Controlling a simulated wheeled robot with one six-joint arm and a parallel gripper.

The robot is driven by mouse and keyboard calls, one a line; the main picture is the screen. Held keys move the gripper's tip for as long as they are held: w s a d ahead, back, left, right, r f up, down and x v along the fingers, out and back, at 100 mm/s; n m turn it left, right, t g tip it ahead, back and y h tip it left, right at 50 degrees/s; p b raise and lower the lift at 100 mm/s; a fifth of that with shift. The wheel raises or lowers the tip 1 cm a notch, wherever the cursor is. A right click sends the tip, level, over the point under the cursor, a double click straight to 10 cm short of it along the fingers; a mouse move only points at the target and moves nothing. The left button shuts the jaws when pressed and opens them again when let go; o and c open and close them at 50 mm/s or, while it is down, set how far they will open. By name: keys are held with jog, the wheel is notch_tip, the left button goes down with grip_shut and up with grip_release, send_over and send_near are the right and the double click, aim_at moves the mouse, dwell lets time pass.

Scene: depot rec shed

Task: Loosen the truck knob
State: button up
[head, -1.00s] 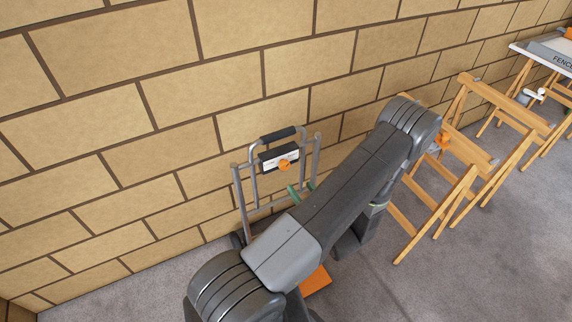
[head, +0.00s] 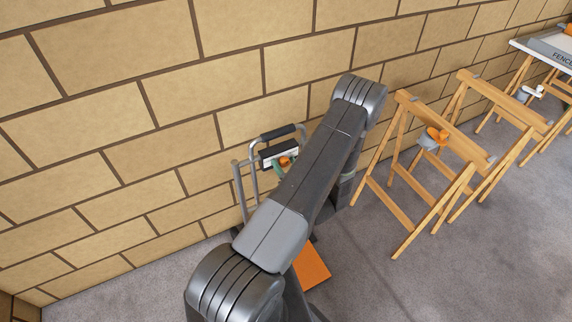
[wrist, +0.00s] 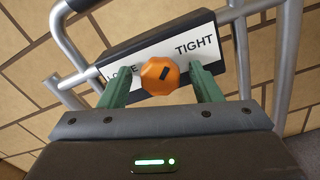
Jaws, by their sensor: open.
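The truck knob (wrist: 160,76) is orange and faceted, with a dark mark slanting up right toward the word TIGHT. It sits on a black-and-white label plate (wrist: 196,40) that reads TIGHT at right and a partly hidden LOOSE at left. In the head view the knob (head: 286,161) shows small beside my arm. The hand truck (head: 238,190) has a grey tube frame and stands by the wall, partly hidden by my arm. My gripper (wrist: 159,78) is open, its green fingers on either side of the knob. I cannot tell whether they touch it.
The hand truck's orange toe plate (head: 312,264) lies low by the floor. Wooden trestles (head: 440,150) stand at right, one with a grey and orange fitting (head: 431,139). A white-topped table (head: 540,50) is beyond. A block wall (head: 110,120) runs behind. Floor at the lower right is clear.

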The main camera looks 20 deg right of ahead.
jog(key=c, duration=1)
